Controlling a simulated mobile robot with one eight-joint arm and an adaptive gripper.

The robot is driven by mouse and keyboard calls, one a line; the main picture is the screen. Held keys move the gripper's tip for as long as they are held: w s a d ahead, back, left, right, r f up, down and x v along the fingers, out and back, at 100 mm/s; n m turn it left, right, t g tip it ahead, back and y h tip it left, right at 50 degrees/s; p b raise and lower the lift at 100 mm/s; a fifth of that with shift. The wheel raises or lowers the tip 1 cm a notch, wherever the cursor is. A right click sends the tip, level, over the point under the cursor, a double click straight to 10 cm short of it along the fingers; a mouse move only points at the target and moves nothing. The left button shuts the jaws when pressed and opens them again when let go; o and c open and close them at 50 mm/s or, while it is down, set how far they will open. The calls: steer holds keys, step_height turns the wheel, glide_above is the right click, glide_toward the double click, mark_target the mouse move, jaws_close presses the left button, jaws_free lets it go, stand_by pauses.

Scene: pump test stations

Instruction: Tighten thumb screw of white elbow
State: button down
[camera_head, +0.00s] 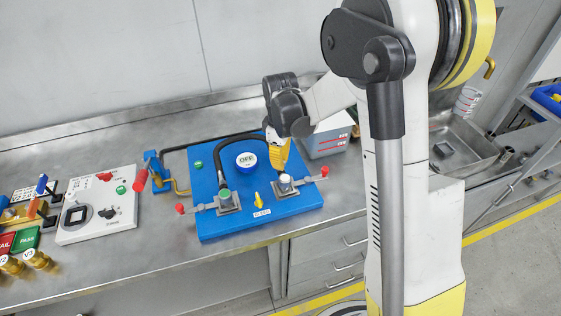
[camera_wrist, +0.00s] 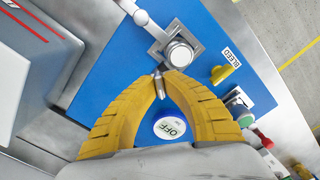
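The white elbow (camera_head: 285,183) sits as a round white-topped fitting in a square metal clamp at the right of the blue test board (camera_head: 225,228). The wrist view shows its white cap (camera_wrist: 180,53) just beyond my fingertips. A small grey metal piece, which looks like the thumb screw (camera_wrist: 159,88), stands beside the clamp. My gripper (camera_wrist: 160,76) has its yellow fingers brought together around this piece; the exact contact is partly hidden by the fingertips. In the head view my gripper (camera_head: 278,166) reaches down close behind the elbow.
A round OFF display (camera_head: 246,160), a yellow bleed valve (camera_head: 257,197), a green-topped fitting with a black hose (camera_head: 225,194) and red-tipped clamp levers share the board. A grey box (camera_head: 327,142) stands close behind at right. A white control panel (camera_head: 98,206) lies at left.

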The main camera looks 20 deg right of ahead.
steer(key=m+b, duration=0.1)
steer(key=m, duration=0.4)
steer(key=shift+m, duration=0.3)
steer(key=m, duration=0.4)
steer(key=shift+m, duration=0.3)
stand_by(0.3)
steer(key=c, duration=1.5)
jaws_free()
steer(key=shift+r, duration=0.1)
step_height(320, 180, up, 12)
steer(key=shift+s, duration=0.1)
